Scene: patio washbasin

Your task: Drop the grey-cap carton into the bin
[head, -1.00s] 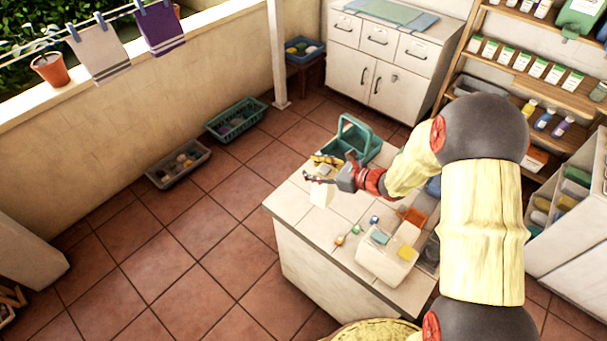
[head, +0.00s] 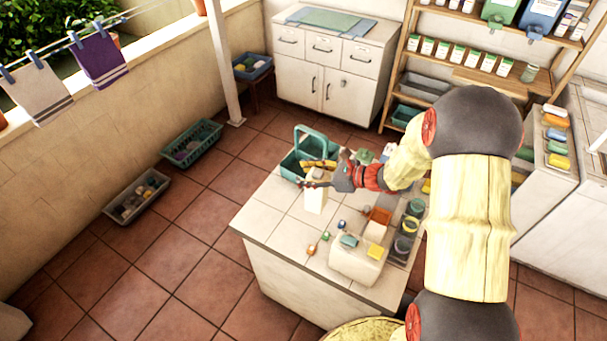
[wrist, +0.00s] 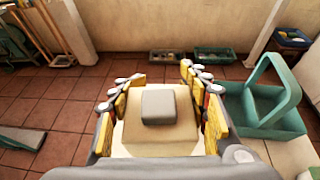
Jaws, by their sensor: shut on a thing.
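The carton is a pale cream box with a square grey cap (wrist: 158,107). My gripper (wrist: 160,95) is shut on it, with yellow-padded fingers on its left and right sides. In the head view my gripper (head: 318,174) holds the carton (head: 315,203) upright over the tiled counter (head: 268,215). I cannot tell whether its base touches the counter. The fingers hide its upper part in the head view. I cannot identify a bin for certain in either view.
A teal caddy (head: 290,168) with a tall handle stands just behind the carton. A cream block (head: 350,265) with sponges, small bottles and jars stand towards the front right. Crates (head: 137,197) lie by the wall.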

